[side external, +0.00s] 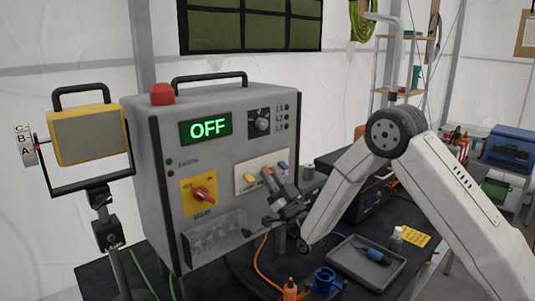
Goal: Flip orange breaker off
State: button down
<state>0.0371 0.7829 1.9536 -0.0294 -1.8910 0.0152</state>
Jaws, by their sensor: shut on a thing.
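The grey control box (226,150) stands on the dark table, with a display (206,128) that reads OFF in green. A pale breaker panel (242,187) is on its front, with a yellow breaker (249,178) at left and a blue breaker (283,168) at right. The orange breaker (267,171) is between them, partly hidden by my gripper. My gripper (270,179) reaches in from the lower right and is shut on the orange breaker. The breaker's exact lever position is hard to tell.
A red rotary switch (203,194) on a yellow plate and a clear cover (215,236) are beside and below the panel. A yellow lamp (87,136) stands left.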

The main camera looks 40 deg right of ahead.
dwell(0.3)
jog(key=c, duration=0.5)
grip_release()
jog(key=shift+f, duration=0.1)
jog(key=shift+s+r, duration=0.35)
jog(key=shift+r, duration=0.5)
jog(key=shift+s+r, duration=0.4)
jog(key=shift+r, duration=0.45)
jog(key=shift+s+r, duration=0.35)
jog(key=shift+r, duration=0.5)
